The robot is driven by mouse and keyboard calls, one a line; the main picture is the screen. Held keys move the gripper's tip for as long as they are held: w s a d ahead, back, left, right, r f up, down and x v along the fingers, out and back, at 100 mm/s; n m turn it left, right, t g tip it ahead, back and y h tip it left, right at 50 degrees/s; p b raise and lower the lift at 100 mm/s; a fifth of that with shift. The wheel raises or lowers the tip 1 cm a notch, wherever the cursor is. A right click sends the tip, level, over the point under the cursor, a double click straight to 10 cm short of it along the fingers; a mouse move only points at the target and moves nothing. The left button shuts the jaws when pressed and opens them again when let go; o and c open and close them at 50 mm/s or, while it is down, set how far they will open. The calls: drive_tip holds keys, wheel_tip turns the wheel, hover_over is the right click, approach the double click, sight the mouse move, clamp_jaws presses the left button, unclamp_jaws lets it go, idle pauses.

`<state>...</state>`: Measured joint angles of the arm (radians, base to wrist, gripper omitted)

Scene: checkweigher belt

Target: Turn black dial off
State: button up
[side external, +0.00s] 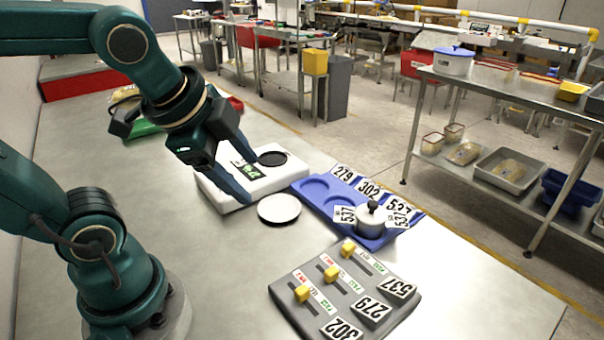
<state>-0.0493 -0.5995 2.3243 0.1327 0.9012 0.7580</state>
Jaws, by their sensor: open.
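A white box-shaped device (222,196) stands on the metal table, with a round black disc (273,158) on its top and dark-and-green markings beside it. The black disc may be the dial; I cannot make out any pointer or on/off mark on it. My gripper (247,178) is open and empty, pointing down over the white device, its fingers to the left of and in front of the black disc. The arm and fingers hide part of the device's top. I cannot tell whether a fingertip touches the device.
A white disc (279,208) lies in front of the device. A blue tray (312,189) holds number cards and a white weight with a black knob (373,206). A grey panel (283,291) with yellow sliders (331,273) is nearer. The table's right front is clear.

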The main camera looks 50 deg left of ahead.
drive_tip(key=w+a+f+m+g+y, duration=0.1)
drive_tip(key=w+a+f+m+g, duration=0.1)
drive_tip(key=a, duration=0.4)
drive_tip(key=w+a+f+m+g+y, duration=0.1)
drive_tip(key=a+f+m+g, duration=0.1)
drive_tip(key=a+f+m, duration=0.2)
drive_tip(key=w+a+f+m+g, duration=0.1)
drive_tip(key=w+a+f+m, duration=0.1)
drive_tip(key=a, duration=0.6)
drive_tip(key=shift+w+a+f+m+g+y, duration=0.25)
drive_tip(key=shift+w+f+m+g+y, duration=0.15)
drive_tip(key=shift+m, duration=0.2)
drive_tip(key=shift+x, duration=2.4)
drive_tip(key=shift+r, duration=0.1)
clamp_jaws()
